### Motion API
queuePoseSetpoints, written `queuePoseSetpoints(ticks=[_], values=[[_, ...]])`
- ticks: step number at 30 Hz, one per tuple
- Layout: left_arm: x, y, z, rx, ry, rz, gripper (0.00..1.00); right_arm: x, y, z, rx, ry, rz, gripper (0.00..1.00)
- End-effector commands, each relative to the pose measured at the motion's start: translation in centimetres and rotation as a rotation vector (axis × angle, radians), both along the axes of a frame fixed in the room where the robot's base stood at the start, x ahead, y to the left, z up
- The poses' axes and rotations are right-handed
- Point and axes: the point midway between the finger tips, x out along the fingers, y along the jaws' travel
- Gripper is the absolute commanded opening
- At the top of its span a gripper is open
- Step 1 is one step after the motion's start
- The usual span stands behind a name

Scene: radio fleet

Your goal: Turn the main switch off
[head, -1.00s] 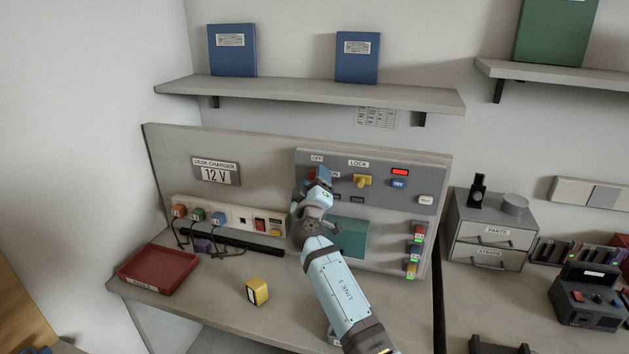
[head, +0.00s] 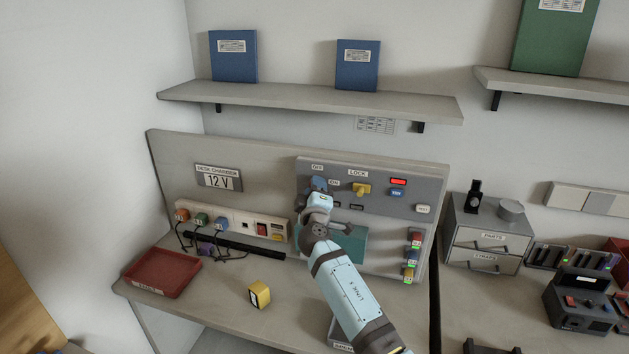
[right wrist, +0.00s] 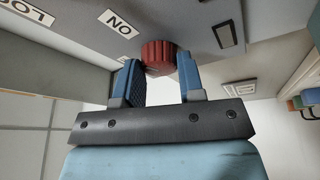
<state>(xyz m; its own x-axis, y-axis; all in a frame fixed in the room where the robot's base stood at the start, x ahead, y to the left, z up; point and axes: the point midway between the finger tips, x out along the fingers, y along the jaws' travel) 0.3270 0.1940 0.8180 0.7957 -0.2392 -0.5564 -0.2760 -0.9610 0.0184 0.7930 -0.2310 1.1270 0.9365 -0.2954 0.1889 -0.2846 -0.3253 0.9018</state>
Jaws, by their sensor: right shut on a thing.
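The main switch is a red ribbed knob (right wrist: 158,57) on the grey control panel (head: 407,173). In the right wrist view it sits between the two blue fingertips of my right gripper (right wrist: 160,72), which is shut on it. In the head view my right gripper (head: 318,184) is at the panel's upper left and covers the knob. The OFF label (head: 317,167) is above it and the ON label (head: 334,182) is to its right. I cannot tell which way the knob points. My left gripper is not in view.
A yellow lock key (head: 361,189), a lit red indicator (head: 398,181) and a blue button (head: 396,193) are right of the switch. A power strip (head: 248,227) with plugs is at the left. A red tray (head: 162,277) and a yellow block (head: 259,294) lie on the desk.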

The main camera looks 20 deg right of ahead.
Motion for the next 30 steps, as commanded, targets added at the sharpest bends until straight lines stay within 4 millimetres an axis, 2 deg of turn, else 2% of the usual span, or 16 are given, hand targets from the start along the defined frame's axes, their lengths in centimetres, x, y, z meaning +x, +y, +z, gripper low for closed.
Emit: queuePoseSetpoints(ticks=[1,10,15,21,30], values=[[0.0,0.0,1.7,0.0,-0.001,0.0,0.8,0.0,-0.1,0.9,-0.037,0.025,0.0,0.12],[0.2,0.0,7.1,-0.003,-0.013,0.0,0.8,0.0,-0.2,1.1,-0.274,0.185,-0.001,0.12],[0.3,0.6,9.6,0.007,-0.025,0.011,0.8,0.0,-0.2,1.2,-0.407,0.275,-0.002,0.12],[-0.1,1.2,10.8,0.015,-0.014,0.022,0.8,0.0,-0.3,1.0,-0.565,0.38,-0.004,0.12],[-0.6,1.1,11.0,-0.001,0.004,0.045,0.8,0.0,-0.2,0.8,-0.786,0.529,-0.004,0.12]])
